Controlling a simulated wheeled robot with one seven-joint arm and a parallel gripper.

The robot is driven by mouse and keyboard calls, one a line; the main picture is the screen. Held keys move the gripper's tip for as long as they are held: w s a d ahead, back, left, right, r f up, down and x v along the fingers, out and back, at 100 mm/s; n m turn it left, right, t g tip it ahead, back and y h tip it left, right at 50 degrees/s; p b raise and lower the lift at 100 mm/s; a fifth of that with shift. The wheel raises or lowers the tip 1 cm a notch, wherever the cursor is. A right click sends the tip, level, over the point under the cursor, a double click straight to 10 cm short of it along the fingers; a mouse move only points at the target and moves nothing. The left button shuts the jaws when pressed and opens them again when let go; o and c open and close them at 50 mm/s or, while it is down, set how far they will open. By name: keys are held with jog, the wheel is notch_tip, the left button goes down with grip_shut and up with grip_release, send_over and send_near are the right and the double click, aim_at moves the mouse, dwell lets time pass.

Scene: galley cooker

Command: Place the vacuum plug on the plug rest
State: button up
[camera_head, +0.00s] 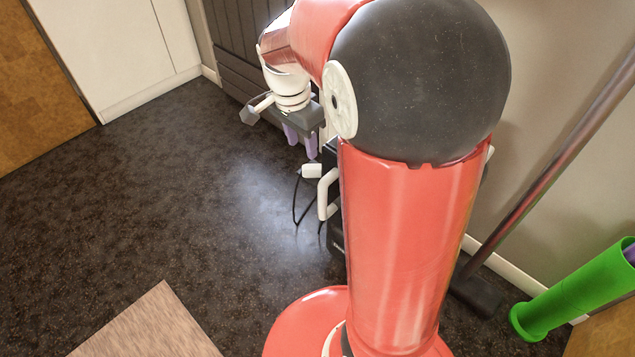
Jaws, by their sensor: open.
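A small white piece that looks like the vacuum plug (312,171) sits beside the dark vacuum body (336,240), just left of my arm's red column. A thin black cord (294,205) loops down near it. A white curved handle (325,192) stands just below and right of it. My gripper (301,143) is open, its two purple fingers pointing down a little above the white piece; nothing shows between them. Whether a finger touches it cannot be told. I cannot make out the plug rest; my red arm hides much of the vacuum.
A metal pole with a dark foot (477,295) leans on the wall at right. A green tube (572,292) lies tilted at lower right. White cupboards (125,50) and a dark ribbed panel (240,45) stand behind. The dark speckled floor (170,200) at left is clear.

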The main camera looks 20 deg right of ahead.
jog(key=s+a+r+n+t, duration=0.2)
jog(key=s+r+n, duration=0.1)
jog(key=s+n, duration=0.4)
jog(key=s+a+r+n+t+y, duration=0.1)
jog(key=s+a+r+n+t, duration=0.1)
jog(key=s+n, duration=0.5)
jog(key=s+r+t, duration=0.1)
jog(key=s, duration=0.2)
jog(key=shift+r+t, duration=0.15)
jog(key=shift+t, duration=0.15)
jog(key=shift+r, duration=0.1)
